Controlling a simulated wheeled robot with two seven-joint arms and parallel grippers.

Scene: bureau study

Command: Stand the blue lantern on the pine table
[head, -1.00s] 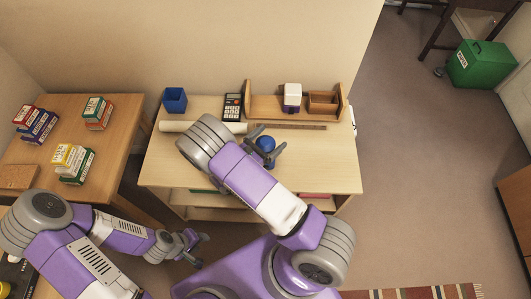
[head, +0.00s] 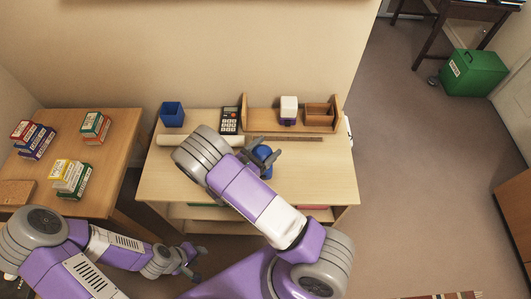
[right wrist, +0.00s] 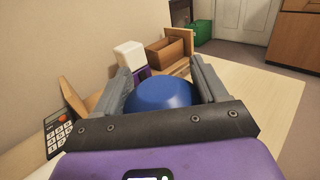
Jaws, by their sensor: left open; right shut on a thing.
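The blue lantern (head: 262,152) is at the middle of the pine table (head: 320,180), partly hidden by my right gripper (head: 264,157). Its rounded blue top (right wrist: 162,93) shows between the two fingers in the right wrist view. My right gripper is shut on it. Whether the lantern's base touches the tabletop cannot be told, as the gripper and arm hide it. My left gripper (head: 191,263) is open and empty, low in front of the table's left side.
On the pine table are a blue cup (head: 172,114), a calculator (head: 229,120), a pale roll (head: 175,141), a ruler (head: 290,138), and a wooden organizer (head: 262,115) holding a white-and-purple item (head: 289,108). A left desk (head: 110,155) bears several small boxes. The pine table's right front is clear.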

